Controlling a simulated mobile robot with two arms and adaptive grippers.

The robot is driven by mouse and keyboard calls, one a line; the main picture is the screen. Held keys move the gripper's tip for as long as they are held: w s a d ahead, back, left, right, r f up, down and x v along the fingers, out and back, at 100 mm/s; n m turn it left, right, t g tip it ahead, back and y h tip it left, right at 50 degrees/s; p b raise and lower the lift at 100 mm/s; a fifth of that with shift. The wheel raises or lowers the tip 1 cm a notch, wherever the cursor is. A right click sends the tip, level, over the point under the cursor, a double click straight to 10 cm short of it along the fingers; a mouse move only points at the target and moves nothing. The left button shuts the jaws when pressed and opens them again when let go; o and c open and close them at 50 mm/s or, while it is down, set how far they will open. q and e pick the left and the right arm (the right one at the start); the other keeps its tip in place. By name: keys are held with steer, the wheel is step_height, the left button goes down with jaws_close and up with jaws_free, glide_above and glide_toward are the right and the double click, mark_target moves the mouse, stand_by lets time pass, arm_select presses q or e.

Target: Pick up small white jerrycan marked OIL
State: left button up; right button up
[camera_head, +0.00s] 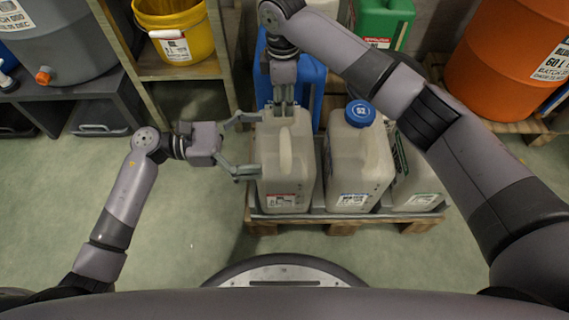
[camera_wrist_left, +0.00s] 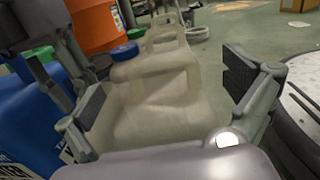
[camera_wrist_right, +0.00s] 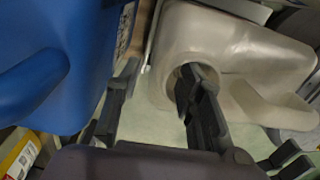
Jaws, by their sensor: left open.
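A pale, translucent jerrycan (camera_head: 300,155) stands upright at the left end of the pallet's row. It has a loop handle, an uncapped mouth and a red-and-white label too small to read; I cannot confirm OIL. My left gripper (camera_head: 259,144) is open at its left side; in the left wrist view its fingers stand on either side of the jerrycan (camera_wrist_left: 150,110). My right gripper (camera_head: 284,108) comes from behind, over its back top edge. In the right wrist view, the right gripper's (camera_wrist_right: 155,95) fingers are apart, one over or in the jerrycan's mouth (camera_wrist_right: 190,75).
A pale jerrycan with a blue cap (camera_head: 358,165) stands close on the right, another partly hidden beyond it. A blue can (camera_head: 312,82) stands close behind. The pallet (camera_head: 345,228) bears the row. A shelf with a yellow bucket (camera_head: 177,35) is back left. Floor at left is clear.

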mark_target(286, 140)
arm_select(q)
steer(key=shift+w+d, duration=0.1)
steer(key=shift+d, duration=2.7)
arm_select(e)
steer(key=shift+f, duration=2.8)
arm_select(q)
steer(key=c, duration=0.8)
arm_select(e)
steer(key=c, duration=0.8)
arm_select(q)
steer(key=c, duration=0.6)
arm_select(e)
jaws_close()
